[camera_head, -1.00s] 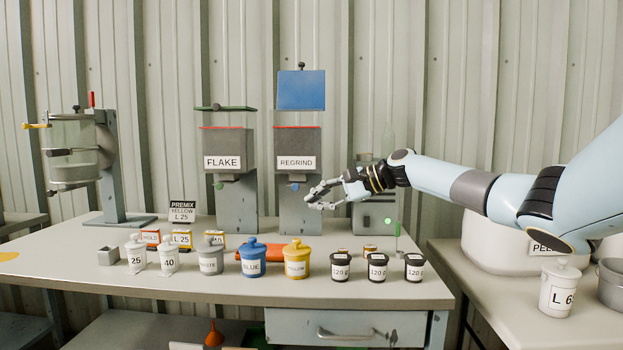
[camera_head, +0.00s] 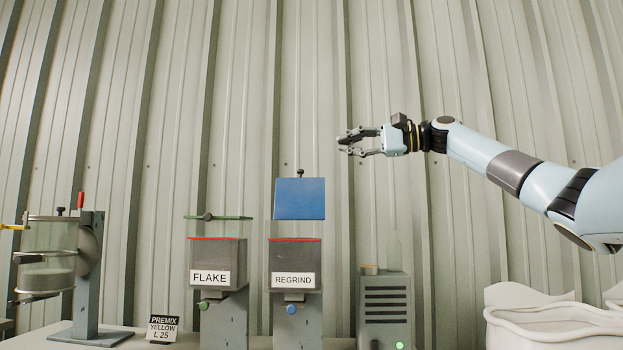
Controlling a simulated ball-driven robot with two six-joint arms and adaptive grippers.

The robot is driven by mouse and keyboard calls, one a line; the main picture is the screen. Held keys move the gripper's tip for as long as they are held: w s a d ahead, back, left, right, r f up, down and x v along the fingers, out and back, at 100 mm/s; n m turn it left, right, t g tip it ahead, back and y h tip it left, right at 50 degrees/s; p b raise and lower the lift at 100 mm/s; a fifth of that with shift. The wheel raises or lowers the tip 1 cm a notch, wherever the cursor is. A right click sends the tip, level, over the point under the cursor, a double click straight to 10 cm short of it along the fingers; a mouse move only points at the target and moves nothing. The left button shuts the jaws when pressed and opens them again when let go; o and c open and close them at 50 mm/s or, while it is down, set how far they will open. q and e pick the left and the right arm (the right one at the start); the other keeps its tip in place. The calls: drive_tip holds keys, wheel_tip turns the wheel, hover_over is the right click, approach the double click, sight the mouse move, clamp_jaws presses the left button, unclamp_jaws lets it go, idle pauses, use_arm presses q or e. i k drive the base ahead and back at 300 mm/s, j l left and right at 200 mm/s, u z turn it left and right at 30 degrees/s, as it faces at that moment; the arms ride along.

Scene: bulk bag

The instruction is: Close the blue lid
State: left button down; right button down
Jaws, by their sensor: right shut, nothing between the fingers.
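The blue lid (camera_head: 300,198) stands raised and upright above the REGRIND hopper (camera_head: 295,256), with a small dark knob showing at its top edge. The hopper has clear upper walls, a red line and a white REGRIND label. My right gripper (camera_head: 345,142) is shut and empty, above and to the right of the lid, apart from it in the picture. How far it is in depth from the lid I cannot tell. My left gripper is not in view.
The FLAKE hopper (camera_head: 217,262) with a flat green lid (camera_head: 218,217) stands left of the REGRIND one. A clear-walled vessel (camera_head: 46,260) on a stand is at the far left. A grey vented box (camera_head: 385,310) stands right, and a white bulk bag (camera_head: 550,325) at lower right.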

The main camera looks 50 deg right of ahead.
sight(300, 199)
drive_tip(key=i+l, duration=0.2)
drive_tip(key=l, duration=0.2)
drive_tip(key=i+l, duration=0.25)
drive_tip(key=l, duration=0.15)
drive_tip(key=i+l, duration=0.2)
drive_tip(key=l, duration=0.2)
drive_tip(key=i+l, duration=0.2)
drive_tip(key=l, duration=0.15)
drive_tip(key=i+l, duration=0.2)
drive_tip(key=l, duration=0.2)
